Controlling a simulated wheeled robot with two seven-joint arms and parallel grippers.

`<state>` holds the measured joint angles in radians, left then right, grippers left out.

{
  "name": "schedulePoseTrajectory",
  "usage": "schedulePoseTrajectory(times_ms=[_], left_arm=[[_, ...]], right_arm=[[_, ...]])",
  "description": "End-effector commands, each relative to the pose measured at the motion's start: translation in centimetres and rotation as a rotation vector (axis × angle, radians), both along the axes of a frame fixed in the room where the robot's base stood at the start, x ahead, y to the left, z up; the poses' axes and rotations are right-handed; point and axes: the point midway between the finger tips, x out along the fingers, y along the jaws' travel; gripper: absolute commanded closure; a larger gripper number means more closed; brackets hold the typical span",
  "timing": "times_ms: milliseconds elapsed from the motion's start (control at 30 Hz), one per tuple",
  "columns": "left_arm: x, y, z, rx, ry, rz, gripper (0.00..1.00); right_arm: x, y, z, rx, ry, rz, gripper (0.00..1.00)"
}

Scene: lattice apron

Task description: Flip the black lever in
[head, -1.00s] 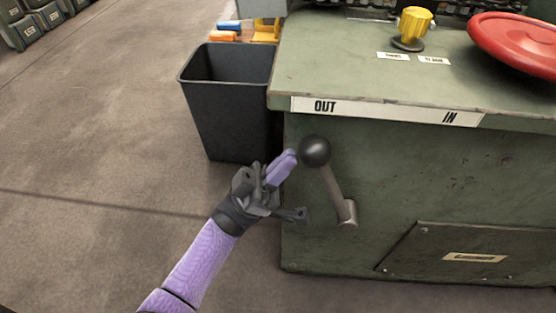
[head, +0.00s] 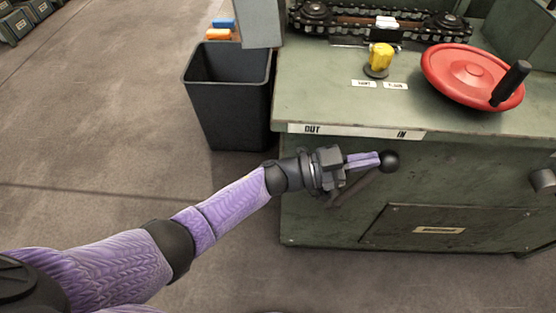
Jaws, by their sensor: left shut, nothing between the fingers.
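The black lever ball (head: 389,162) is at the end of a metal rod that leans to the right across the green cabinet's front. It sits below the "IN" end of the white label strip (head: 355,131). My left gripper (head: 376,160) comes in from the left with its purple fingers shut and empty. The fingertips are at the left side of the ball and look to be touching it. The gripper hides part of the rod and its pivot. My right gripper is not in view.
The green cabinet (head: 310,112) carries a red handwheel (head: 463,72) with a black handle, a yellow knob (head: 381,58) and a chain at the back. A dark bin (head: 228,105) stands left of the cabinet.

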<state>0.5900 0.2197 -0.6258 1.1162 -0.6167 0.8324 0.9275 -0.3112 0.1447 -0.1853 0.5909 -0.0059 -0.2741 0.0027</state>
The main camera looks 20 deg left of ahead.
Motion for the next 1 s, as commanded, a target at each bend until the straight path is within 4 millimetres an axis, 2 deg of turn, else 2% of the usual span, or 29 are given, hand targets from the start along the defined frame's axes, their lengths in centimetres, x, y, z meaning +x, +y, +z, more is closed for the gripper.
schedulePoseTrajectory(times_ms=[133,400,867,1000], left_arm=[[0.3,-1.2,0.1,0.058,0.016,-0.001,1.0],[0.6,-2.2,-0.4,0.11,0.032,0.0,1.0],[0.6,-2.5,-0.6,0.119,0.034,-0.002,1.0],[0.4,-2.3,0.3,0.117,0.033,-0.002,1.0]], right_arm=[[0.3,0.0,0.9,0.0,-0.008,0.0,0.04],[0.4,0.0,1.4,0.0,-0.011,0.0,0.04],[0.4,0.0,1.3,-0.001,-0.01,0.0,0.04],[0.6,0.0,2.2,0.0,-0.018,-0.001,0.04]])
